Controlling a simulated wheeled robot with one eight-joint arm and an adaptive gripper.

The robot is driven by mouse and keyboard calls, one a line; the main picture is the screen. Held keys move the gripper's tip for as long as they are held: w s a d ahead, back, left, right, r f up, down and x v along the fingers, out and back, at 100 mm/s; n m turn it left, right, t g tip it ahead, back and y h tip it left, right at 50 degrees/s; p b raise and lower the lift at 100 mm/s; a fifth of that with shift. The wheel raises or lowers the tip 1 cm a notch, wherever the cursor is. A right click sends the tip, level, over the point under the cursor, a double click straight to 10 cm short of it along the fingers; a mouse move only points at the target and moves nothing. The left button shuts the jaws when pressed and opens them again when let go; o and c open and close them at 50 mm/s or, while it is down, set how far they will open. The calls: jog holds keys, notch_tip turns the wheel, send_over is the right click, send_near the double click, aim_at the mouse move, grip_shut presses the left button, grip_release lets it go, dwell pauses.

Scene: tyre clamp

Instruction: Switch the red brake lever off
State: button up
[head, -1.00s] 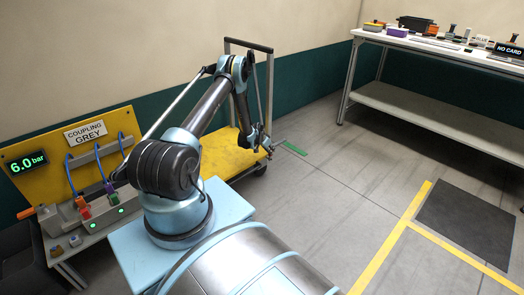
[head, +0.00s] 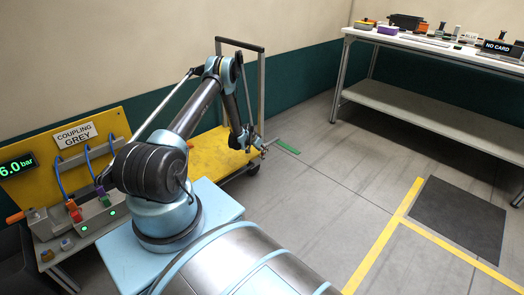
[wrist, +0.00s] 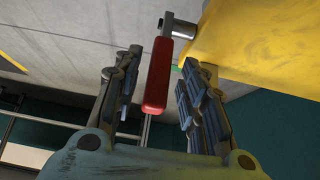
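The red brake lever (wrist: 157,82) shows in the wrist view, its red grip pointing toward the camera. Its far end meets a grey metal pivot (wrist: 179,29) at the edge of the yellow cart (wrist: 250,45). My gripper (wrist: 161,64) is open, one finger on each side of the lever, with visible gaps on both sides. In the head view my gripper (head: 245,140) is at the right end of the yellow cart (head: 213,158). The lever's red grip cannot be made out there.
A yellow panel (head: 40,180) with a pressure display, a coupling sign and blue hoses stands at the left. A white workbench (head: 400,43) with several items is at the back right. Open floor with yellow lines (head: 385,240) and a dark mat (head: 458,220) lies to the right.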

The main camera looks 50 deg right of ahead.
jog(key=shift+a+r, duration=0.1)
jog(key=v, duration=1.1)
jog(key=shift+a+r, duration=0.2)
jog(key=shift+r, duration=0.1)
